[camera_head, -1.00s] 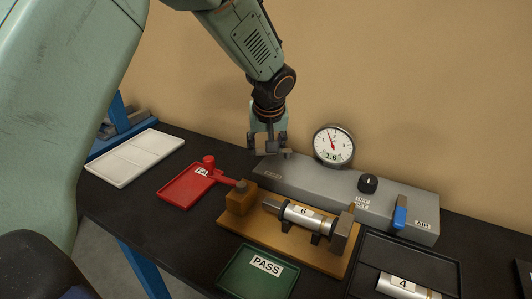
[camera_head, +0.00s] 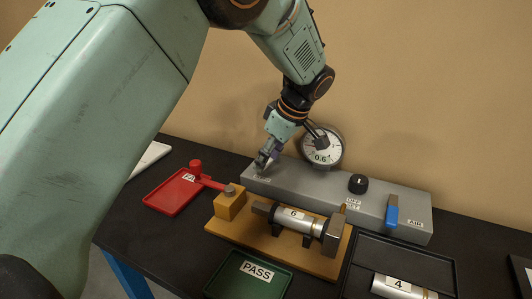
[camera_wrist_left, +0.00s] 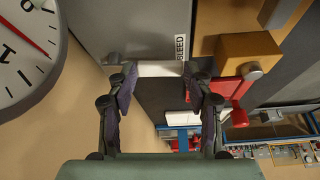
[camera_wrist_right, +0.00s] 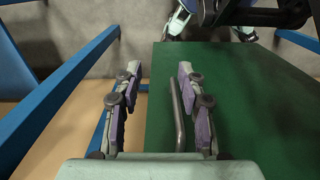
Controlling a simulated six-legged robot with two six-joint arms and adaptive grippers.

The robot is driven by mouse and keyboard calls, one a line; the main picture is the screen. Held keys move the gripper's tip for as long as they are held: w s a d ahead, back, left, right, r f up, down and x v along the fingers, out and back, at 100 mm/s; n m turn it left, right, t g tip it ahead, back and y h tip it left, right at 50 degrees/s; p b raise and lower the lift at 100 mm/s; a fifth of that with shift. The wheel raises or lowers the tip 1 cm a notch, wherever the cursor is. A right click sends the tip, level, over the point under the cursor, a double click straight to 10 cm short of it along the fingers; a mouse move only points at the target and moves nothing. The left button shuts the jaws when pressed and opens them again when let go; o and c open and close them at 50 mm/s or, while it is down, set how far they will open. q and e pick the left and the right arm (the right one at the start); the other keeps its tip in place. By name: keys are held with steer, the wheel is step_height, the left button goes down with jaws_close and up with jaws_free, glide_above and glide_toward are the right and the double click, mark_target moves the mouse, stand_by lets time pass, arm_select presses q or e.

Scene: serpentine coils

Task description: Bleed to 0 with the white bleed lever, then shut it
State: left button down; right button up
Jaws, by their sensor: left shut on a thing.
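The white bleed lever (camera_wrist_left: 162,69) lies between the fingers of my left gripper (camera_wrist_left: 158,85) in the left wrist view, beside the BLEED label (camera_wrist_left: 181,50). My left gripper (camera_head: 266,160) is shut on it, at the left end of the grey panel (camera_head: 300,181). In the head view the fingers mostly hide the lever. The round gauge (camera_head: 321,147) reads 0.6 on its display; my arm covers part of its dial. It also shows cut off in the left wrist view (camera_wrist_left: 25,55). My right gripper (camera_wrist_right: 155,85) is open, over a green surface.
The panel also bears a black knob (camera_head: 358,184) and a blue AIR lever (camera_head: 391,212). In front, a wooden fixture (camera_head: 228,206) holds cylinder 6 (camera_head: 297,222). A red tray (camera_head: 170,197), a green PASS tray (camera_head: 238,278) and a dark tray with cylinder 4 (camera_head: 398,287) stand around it.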

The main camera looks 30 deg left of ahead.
arm_select(q)
steer(key=shift+d+f+n+g, duration=0.1)
steer(key=shift+d+n+g, duration=0.2)
steer(key=shift+n, duration=0.4)
steer(key=shift+s, duration=0.1)
steer(key=c, duration=0.9)
jaws_free()
steer(key=shift+f, duration=0.1)
steer(key=o, duration=0.4)
steer(key=shift+a, duration=0.1)
steer(key=v, duration=1.2)
steer(key=shift+w, duration=0.2)
steer(key=shift+s, duration=0.15)
